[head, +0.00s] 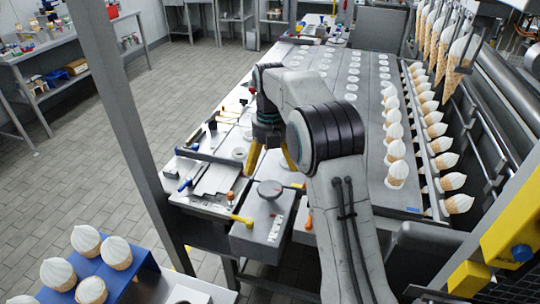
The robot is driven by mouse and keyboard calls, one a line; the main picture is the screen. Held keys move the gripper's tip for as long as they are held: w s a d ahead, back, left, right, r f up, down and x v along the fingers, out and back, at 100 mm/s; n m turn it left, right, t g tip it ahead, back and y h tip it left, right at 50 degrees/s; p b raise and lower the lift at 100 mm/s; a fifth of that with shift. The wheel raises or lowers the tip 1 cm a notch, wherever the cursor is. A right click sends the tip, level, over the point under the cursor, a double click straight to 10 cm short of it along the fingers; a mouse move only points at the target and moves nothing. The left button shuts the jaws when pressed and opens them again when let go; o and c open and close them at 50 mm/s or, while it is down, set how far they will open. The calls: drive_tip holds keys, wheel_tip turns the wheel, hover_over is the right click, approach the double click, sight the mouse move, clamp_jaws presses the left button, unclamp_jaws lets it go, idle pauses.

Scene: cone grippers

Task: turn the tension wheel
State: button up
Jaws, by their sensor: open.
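A dark round knob (270,189), which looks like the tension wheel, sits on top of a grey box (262,238) at the near end of the conveyor. The box carries small markings on its front and a yellow lever at its left side. My gripper (269,167) points down from my arm, with its yellow fingers spread and nothing visible between them. In the picture it is just above the knob, apparently beyond or over it; the exact gap cannot be told. My arm hides part of the conveyor to the right of the gripper.
Ice cream cones (394,133) stand in rows on the conveyor (362,90), with more cones hanging at upper right. A metal post (118,120) rises at left. Tools lie on the bench (212,182) left of the box. A blue cone rack (140,272) is at lower left.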

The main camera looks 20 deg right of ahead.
drive_tip(key=shift+r, duration=1.1)
drive_tip(key=s+r+m+t, duration=0.1)
drive_tip(key=s+r+m, duration=0.3)
drive_tip(key=s+m, duration=0.35)
drive_tip(key=s+r+m+t, duration=0.1)
drive_tip(key=s+r+m, duration=0.2)
drive_tip(key=s+m, duration=0.45)
drive_tip(key=s+f+m+t, duration=0.1)
drive_tip(key=s+f+m, duration=0.1)
drive_tip(key=s+m, duration=0.4)
drive_tip(key=s+f+m+t, duration=0.1)
drive_tip(key=s+f+m, duration=0.2)
drive_tip(key=s+m, duration=0.4)
drive_tip(key=s, duration=0.3)
drive_tip(key=shift+s, duration=0.35)
